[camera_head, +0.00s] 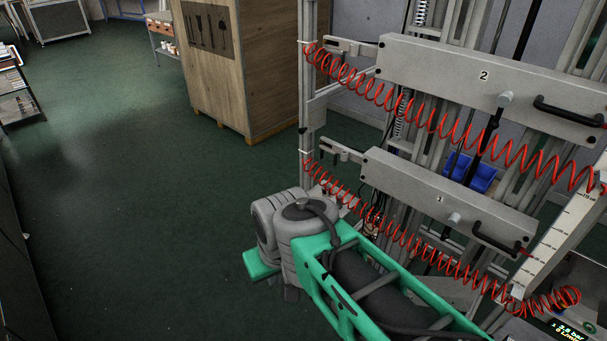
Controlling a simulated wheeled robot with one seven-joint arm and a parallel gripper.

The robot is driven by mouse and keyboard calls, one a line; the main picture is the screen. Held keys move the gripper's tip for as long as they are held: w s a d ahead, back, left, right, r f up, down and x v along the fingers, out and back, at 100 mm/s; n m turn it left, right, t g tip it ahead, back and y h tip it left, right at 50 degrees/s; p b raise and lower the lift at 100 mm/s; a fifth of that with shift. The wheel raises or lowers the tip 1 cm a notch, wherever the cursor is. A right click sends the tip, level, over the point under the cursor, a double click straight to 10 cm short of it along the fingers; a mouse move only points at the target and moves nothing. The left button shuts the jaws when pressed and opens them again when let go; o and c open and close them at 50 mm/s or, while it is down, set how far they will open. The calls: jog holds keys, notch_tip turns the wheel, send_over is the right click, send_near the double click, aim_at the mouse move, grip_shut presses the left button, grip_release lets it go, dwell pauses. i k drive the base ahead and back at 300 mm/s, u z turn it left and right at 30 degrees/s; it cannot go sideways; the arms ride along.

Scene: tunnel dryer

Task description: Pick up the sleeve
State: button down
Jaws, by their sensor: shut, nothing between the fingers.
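I cannot make out a sleeve in the camera_head view. My arm, with green links and grey joints, reaches in from the lower right to the lower middle. My gripper does not show. My arm covers part of the floor and the lower part of the metal frame.
A blue bin (471,174) sits behind. A wooden crate (222,80) stands at the back. Green floor (120,200) at left is clear.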

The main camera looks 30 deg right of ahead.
aim_at(325, 195)
jog(key=u, duration=1.15)
jog(key=i, duration=1.6)
jog(key=z, duration=1.9)
jog(key=i, duration=0.5)
